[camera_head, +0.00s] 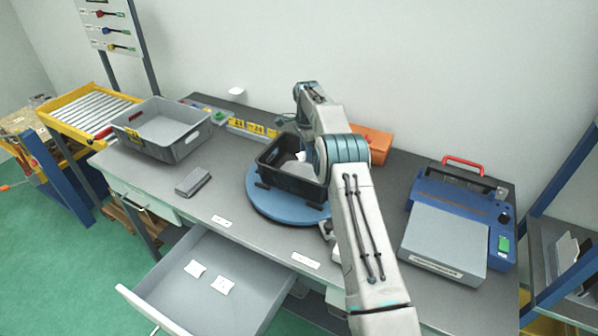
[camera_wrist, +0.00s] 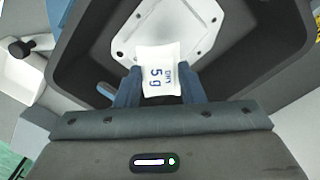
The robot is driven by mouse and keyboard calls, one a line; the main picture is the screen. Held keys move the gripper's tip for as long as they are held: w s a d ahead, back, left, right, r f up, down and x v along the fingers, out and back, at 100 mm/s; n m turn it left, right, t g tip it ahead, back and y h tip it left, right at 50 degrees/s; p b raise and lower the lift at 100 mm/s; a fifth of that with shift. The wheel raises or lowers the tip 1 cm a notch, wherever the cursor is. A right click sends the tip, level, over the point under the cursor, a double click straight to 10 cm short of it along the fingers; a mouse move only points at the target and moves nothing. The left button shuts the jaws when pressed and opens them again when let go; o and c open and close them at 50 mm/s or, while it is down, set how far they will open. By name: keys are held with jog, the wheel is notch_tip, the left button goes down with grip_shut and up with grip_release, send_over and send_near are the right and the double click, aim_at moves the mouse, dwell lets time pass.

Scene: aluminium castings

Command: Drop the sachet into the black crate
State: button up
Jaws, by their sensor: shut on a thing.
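My gripper (camera_wrist: 158,84) is shut on a small white sachet (camera_wrist: 158,66) printed "DRY 5 g". The sachet sticks out past the blue fingertips, over the inside of the black crate (camera_wrist: 78,62). A pale metal casting with bolt holes (camera_wrist: 190,22) lies in the crate, under and beyond the sachet. In the head view the black crate (camera_head: 288,184) stands on a blue round turntable (camera_head: 258,204). A white bit, likely the sachet (camera_head: 301,156), shows above the crate's opening. My arm hides the gripper and the crate's right part there.
An open drawer (camera_head: 180,304) at the front holds two white packets (camera_head: 223,285). A grey crate (camera_head: 188,145) and a dark grey block (camera_head: 193,181) lie to the left. A blue machine (camera_head: 470,207) stands right, and an orange box (camera_head: 376,144) behind my arm.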

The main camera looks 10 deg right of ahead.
jog(key=shift+s+r, duration=0.2)
jog(key=shift+s, duration=0.15)
jog(key=shift+w+f, duration=0.1)
jog(key=shift+w, duration=0.05)
jog(key=o, duration=0.7)
jog(key=shift+w, duration=0.1)
jog(key=o, duration=0.3)
jog(key=shift+o, duration=0.2)
notch_tip(320, 180, up, 7)
jog(key=shift+r, duration=0.3)
